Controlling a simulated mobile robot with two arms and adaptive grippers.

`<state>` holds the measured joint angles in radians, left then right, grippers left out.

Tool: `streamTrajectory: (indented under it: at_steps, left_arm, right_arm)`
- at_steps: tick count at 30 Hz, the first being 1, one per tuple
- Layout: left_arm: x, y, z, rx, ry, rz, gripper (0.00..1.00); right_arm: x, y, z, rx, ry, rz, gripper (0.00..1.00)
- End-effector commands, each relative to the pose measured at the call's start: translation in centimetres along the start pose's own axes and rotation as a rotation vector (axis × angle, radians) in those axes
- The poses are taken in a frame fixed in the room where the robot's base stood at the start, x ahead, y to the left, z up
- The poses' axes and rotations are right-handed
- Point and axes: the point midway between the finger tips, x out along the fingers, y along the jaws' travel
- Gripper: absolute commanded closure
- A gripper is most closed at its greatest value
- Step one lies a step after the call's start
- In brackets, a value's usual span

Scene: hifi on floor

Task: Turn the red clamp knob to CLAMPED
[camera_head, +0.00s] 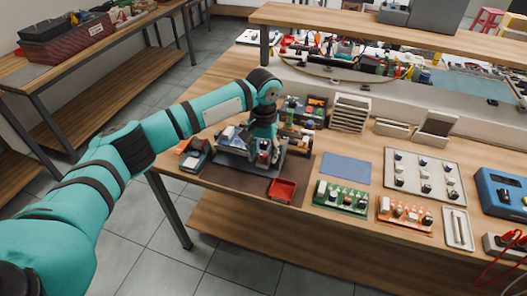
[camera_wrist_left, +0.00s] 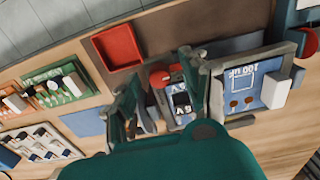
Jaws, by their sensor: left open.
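A red knob-like part (camera_wrist_left: 160,78) shows between my left gripper's fingers in the left wrist view, beside a dark part with white lettering. My left gripper (camera_head: 262,152) is over the grey fixture (camera_head: 234,152) on the dark mat in the head view. In the left wrist view its two fingers (camera_wrist_left: 160,86) stand apart around the red part; I cannot tell whether they touch it. A second red rounded part (camera_wrist_left: 308,43) is at the right edge, past a blue panel marked 100. The CLAMPED marking cannot be read. My right gripper is not in view.
A red tray (camera_head: 282,190) lies close in front of the fixture, near the bench edge. Green (camera_head: 341,197) and orange (camera_head: 404,214) boards, a blue mat (camera_head: 345,168) and a board of switches (camera_head: 425,176) lie to the right. A raised shelf runs behind.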

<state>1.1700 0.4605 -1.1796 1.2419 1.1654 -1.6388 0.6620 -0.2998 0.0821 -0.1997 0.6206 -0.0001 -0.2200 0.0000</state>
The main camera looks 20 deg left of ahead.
Motion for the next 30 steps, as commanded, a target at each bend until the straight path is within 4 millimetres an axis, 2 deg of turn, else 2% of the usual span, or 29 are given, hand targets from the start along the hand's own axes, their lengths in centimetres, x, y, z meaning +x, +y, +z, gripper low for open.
streamTrajectory:
  at_steps: [6, 17, 24, 30]
  left_arm:
    - [0.1, 0.0, 0.0, 0.000, 0.000, 0.000, 0.53]
    - [0.0, 0.0, 0.0, 0.000, 0.000, 0.000, 1.00]
    - [-0.1, 0.0, 0.0, 0.008, 0.000, 0.000, 1.00]
    - [-0.3, 0.0, 0.0, 0.066, -0.002, 0.002, 1.00]
  right_arm:
    - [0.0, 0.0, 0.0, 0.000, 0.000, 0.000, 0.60]
    - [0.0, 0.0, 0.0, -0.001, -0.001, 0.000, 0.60]
    - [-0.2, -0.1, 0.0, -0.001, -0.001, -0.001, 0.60]
    - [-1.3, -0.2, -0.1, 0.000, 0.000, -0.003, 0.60]
